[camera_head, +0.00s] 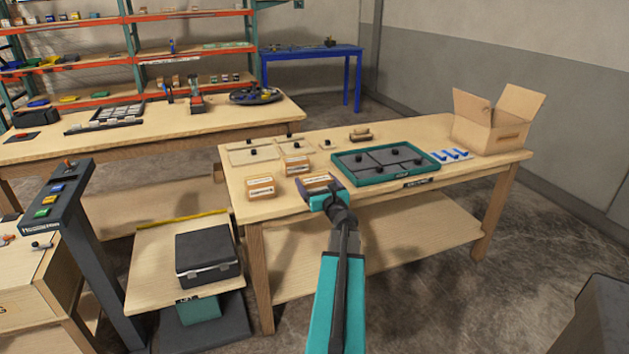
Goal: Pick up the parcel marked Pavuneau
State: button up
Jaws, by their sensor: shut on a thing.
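Three small brown parcels with pale labels are near the left end of the wooden table (420,170). One parcel (261,188) stands at the left front and another parcel (297,167) behind it to the right. The third parcel (316,180) is at my gripper (319,189), which is shut on it and hides its near side. I cannot read the name Pavuneau on any label from here. I cannot tell whether the held parcel touches the tabletop.
A dark tray with a green rim (345,172) lies right of the parcels, with blue pieces (453,154) beyond it. An open cardboard box (490,132) stands at the right end. Flat plates with black knobs (252,154) lie behind the parcels.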

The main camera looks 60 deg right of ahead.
aim_at(316, 186)
jog(key=shift+s+a+r, duration=0.1)
jog(key=shift+s+a, duration=0.3)
jog(key=shift+a, duration=0.3)
jog(key=shift+s+a+r, duration=0.1)
jog(key=shift+s+a, duration=0.25)
jog(key=shift+a, duration=0.3)
